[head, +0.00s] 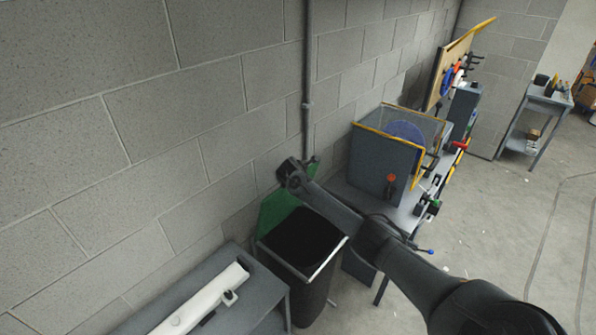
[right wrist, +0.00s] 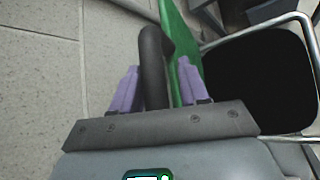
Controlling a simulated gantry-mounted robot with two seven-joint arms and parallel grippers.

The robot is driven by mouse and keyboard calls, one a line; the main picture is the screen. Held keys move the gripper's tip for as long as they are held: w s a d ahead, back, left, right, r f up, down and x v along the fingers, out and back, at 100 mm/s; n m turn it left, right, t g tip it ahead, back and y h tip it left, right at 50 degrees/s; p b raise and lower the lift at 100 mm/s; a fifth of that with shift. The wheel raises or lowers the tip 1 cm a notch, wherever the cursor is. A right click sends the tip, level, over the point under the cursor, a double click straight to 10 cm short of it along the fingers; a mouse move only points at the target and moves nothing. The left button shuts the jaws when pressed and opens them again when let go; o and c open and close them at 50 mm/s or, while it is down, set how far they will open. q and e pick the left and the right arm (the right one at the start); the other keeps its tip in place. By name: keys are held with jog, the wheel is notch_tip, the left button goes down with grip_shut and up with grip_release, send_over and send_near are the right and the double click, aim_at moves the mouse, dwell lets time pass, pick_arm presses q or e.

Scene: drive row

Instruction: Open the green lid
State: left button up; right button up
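The green lid (head: 276,212) stands steeply raised at the wall side of a black bin (head: 305,238), whose dark mouth is uncovered. In the right wrist view the lid (right wrist: 175,40) appears nearly edge-on, with a dark curved bar (right wrist: 152,65), seemingly its handle, beside it. My right gripper (head: 292,172) is at the lid's upper part, close to the wall. Its two purple fingers (right wrist: 157,85) are apart, with the bar between them and some gap on the right finger's side. Contact is unclear. My left gripper is out of view.
The block wall (head: 130,130) and a vertical pipe (head: 307,80) are close behind the lid. A grey bench with a white part (head: 205,300) stands at left of the bin. A workbench with a grey, yellow-edged box (head: 378,160) stands at right. Open floor (head: 500,220) lies further right.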

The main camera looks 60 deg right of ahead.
jog(key=shift+o, duration=0.3)
jog(key=shift+a+r, duration=0.1)
jog(key=shift+s+a+r, duration=0.15)
jog(key=shift+a+r, duration=0.2)
jog(key=shift+a, duration=0.05)
jog(key=v, duration=0.9)
jog(key=shift+a, duration=0.15)
jog(key=shift+s+r, duration=0.1)
jog(key=shift+r, duration=0.05)
